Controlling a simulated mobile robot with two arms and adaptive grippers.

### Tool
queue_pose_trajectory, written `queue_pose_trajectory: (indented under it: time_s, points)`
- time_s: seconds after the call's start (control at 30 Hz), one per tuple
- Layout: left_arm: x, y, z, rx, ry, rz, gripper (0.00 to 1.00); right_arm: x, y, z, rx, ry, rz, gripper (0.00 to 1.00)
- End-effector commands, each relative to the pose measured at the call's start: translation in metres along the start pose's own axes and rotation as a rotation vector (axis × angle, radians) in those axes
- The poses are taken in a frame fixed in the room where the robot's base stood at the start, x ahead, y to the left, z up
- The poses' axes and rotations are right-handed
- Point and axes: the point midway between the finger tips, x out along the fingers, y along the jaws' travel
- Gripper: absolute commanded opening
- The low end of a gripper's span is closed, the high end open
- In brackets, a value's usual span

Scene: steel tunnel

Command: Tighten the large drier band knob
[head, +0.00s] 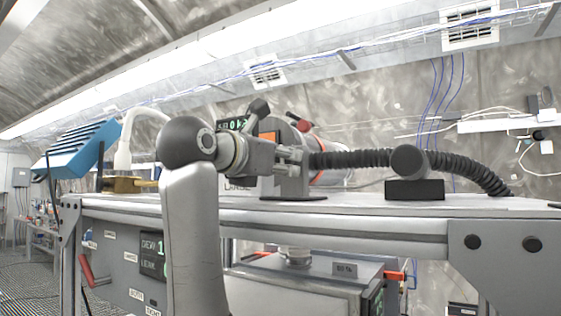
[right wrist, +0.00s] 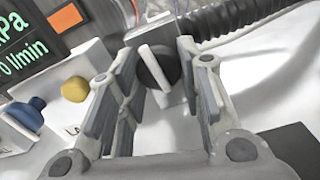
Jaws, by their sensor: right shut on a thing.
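The drier band knob (right wrist: 158,68) is a dark round knob with a pale flat bar across its face. In the right wrist view it sits between the fingertips of my right gripper (right wrist: 157,60), which is shut on it. In the head view my right gripper (head: 293,154) reaches across the bench top to the front of a grey cylinder (head: 291,133) with orange edging. The knob is hidden there behind the fingers. My left gripper is not in view.
A ribbed black hose (head: 352,158) runs right from the cylinder, past a black block (head: 415,189) on the bench (head: 470,205). In the right wrist view a display (right wrist: 25,45), a yellow knob (right wrist: 74,89) and a blue knob (right wrist: 28,112) are close on the left.

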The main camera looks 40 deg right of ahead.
Motion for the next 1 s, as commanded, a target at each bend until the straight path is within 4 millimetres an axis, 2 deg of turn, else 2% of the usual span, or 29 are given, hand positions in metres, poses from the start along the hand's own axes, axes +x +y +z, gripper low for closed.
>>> queue_pose_trajectory:
  time_s: [0.27, 0.67, 0.7, 0.87, 1.0]
  points:
    - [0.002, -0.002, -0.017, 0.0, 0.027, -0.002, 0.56, -0.001, 0.001, -0.001, -0.096, 0.002, 0.005, 0.1]
    - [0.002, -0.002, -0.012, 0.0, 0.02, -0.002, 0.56, 0.0, 0.0, 0.001, -0.151, -0.002, 0.0, 0.1]
    - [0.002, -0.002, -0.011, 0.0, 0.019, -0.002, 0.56, 0.0, 0.0, 0.001, -0.151, -0.002, 0.0, 0.36]
    - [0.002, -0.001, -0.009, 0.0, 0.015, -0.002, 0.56, 0.0, -0.001, 0.001, -0.151, -0.002, 0.0, 0.56]
    - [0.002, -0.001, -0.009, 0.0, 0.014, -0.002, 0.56, 0.0, -0.001, 0.0, -0.15, -0.001, 0.0, 0.56]
